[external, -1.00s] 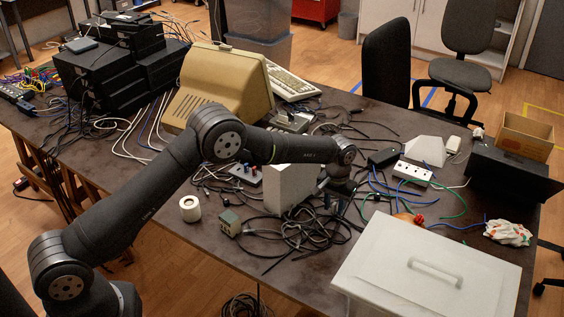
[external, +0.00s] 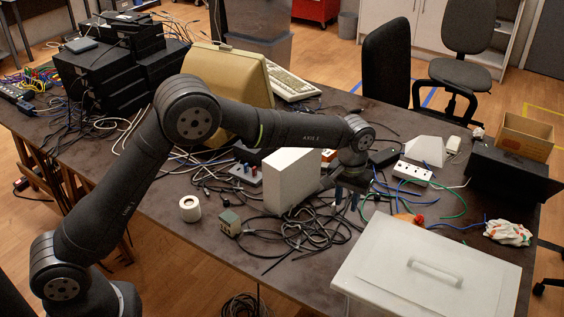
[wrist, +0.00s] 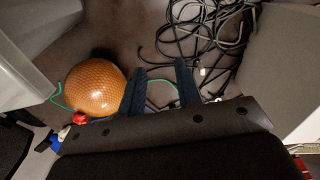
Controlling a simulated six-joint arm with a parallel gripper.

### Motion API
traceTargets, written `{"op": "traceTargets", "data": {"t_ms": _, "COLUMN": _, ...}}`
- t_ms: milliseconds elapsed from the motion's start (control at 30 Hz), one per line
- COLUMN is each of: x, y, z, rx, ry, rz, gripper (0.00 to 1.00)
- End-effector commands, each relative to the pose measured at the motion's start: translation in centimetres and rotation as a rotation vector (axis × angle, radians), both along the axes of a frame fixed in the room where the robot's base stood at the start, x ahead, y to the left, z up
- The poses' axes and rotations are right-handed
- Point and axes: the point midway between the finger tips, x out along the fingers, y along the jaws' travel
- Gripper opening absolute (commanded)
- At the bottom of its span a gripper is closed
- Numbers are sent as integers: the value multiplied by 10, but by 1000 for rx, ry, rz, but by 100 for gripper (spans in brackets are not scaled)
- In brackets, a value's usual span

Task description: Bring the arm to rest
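I cannot pick out the stick in the external view.
A textured orange ball (wrist: 95,88) lies left of the fingers. Black cables (wrist: 190,32) tangle above them. The white box (external: 293,181) and the lidded pale bin (external: 385,268) flank the gripper. A white power strip (external: 412,173) lies behind. Some bare tabletop (wrist: 122,27) shows near the ball.

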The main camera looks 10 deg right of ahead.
Motion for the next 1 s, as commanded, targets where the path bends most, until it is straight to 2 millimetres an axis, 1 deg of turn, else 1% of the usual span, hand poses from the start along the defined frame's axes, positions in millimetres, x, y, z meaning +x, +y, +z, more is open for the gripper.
{"op": "traceTargets", "data": {"t_ms": 33, "x": 0, "y": 0, "z": 12, "rx": -4, "ry": -1, "rz": 1, "gripper": 31}}
{"op": "traceTargets", "data": {"t_ms": 433, "x": 1, "y": 0, "z": 91, "rx": -2, "ry": -1, "rz": 0, "gripper": 31}}
{"op": "traceTargets", "data": {"t_ms": 500, "x": 16, "y": 6, "z": 95, "rx": 0, "ry": 0, "rz": 5, "gripper": 31}}
{"op": "traceTargets", "data": {"t_ms": 1000, "x": 106, "y": 52, "z": 94, "rx": 1, "ry": 0, "rz": 5, "gripper": 31}}
